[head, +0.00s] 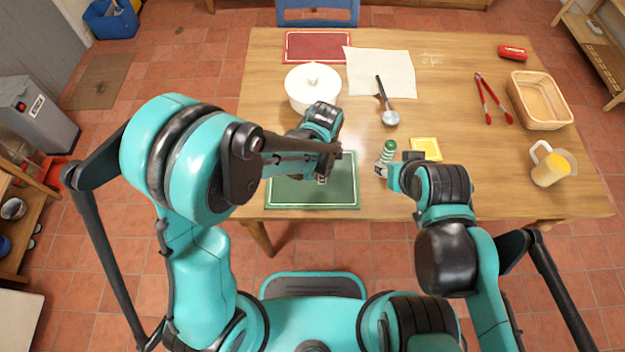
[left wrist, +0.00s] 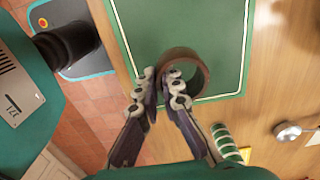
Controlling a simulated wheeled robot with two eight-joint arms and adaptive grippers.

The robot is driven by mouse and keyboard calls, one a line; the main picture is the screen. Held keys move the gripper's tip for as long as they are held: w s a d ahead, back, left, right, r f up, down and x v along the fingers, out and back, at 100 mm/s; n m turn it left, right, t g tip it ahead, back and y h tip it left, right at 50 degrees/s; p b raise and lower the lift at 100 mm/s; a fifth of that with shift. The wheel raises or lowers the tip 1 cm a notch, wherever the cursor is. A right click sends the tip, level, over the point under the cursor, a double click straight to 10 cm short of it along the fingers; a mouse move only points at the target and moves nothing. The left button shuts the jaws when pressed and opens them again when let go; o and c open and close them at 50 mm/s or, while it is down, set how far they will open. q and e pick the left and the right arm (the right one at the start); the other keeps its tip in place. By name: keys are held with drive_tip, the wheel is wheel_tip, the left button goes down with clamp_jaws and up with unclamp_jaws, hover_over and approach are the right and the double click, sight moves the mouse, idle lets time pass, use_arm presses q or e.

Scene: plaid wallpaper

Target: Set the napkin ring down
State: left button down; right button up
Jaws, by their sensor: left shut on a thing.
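The napkin ring (left wrist: 204,73) is a brown band, seen in the left wrist view over the green placemat (left wrist: 234,45). My left gripper (left wrist: 161,80) is shut on the near edge of the ring's wall. In the head view my left gripper (head: 325,172) is above the green placemat (head: 285,193) at the table's near edge, and the arm hides the ring there. I cannot tell whether the ring touches the mat. My right gripper (head: 396,176) is beside a green-and-white bottle (head: 388,152); its fingers are too hidden to read.
A ladle (head: 389,117), a yellow square (head: 425,149), red tongs (head: 492,98), a basket (head: 540,100) and a yellow-filled pitcher (head: 549,168) lie to the right. A red mat (head: 318,46) is at the far edge.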

use_arm(q)
drive_tip(key=w+a+f, duration=0.2)
drive_tip(key=shift+a+b, duration=0.3)
drive_tip(key=shift+b, duration=0.05)
wheel_tip(320, 180, down, 4)
drive_tip(key=shift+f+b, duration=0.15)
drive_tip(key=shift+b, duration=0.8)
drive_tip(key=c, duration=2.1)
unclamp_jaws()
drive_tip(key=shift+f, duration=0.1)
drive_tip(key=o, duration=0.4)
